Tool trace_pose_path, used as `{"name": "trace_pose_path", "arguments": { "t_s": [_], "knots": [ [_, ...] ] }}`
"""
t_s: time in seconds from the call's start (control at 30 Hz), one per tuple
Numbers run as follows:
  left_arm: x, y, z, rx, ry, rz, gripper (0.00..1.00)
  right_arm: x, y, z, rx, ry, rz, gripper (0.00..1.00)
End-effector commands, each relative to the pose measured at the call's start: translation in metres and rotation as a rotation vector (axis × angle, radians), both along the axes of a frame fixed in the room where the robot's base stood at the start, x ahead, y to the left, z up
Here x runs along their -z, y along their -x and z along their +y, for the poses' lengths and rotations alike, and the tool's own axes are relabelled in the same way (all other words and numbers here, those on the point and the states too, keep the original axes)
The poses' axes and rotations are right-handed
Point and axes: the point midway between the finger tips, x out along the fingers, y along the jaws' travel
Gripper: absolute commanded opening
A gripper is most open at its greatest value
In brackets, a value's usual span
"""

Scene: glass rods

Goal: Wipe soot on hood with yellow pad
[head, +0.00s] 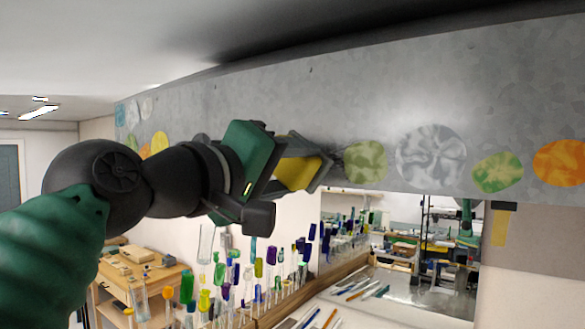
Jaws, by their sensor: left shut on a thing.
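The hood (330,95) is a long grey metal panel crossing the upper view, with colored round patches on its face. My left gripper (300,170) reaches in from the left and is shut on the yellow pad (298,172). The pad sits between the fingers, at or very close to the hood's lower face; I cannot tell whether it touches. A dark smudge of soot (328,151) shows on the hood just right of the fingers. The gripper hides part of the hood behind it. My right gripper is not in view.
Several colored glass rods (258,267) stand upright below on a wooden rack. Loose rods (357,290) lie on the pale worktop at lower middle. A wooden bench (165,272) stands at lower left. A window-like opening (425,245) shows workshop equipment at right.

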Motion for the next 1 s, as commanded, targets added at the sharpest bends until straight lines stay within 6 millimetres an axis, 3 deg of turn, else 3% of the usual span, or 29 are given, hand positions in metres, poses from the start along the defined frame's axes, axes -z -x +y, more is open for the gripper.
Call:
{"name": "trace_pose_path", "arguments": {
  "t_s": [0.8,1.0],
  "knots": [
    [-0.001,-0.012,-0.010,0.001,0.000,-0.001,0.16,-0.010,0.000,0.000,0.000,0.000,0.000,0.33],
    [-0.001,-0.004,-0.019,0.001,-0.001,-0.001,0.16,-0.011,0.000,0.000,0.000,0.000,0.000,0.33]
  ]
}}
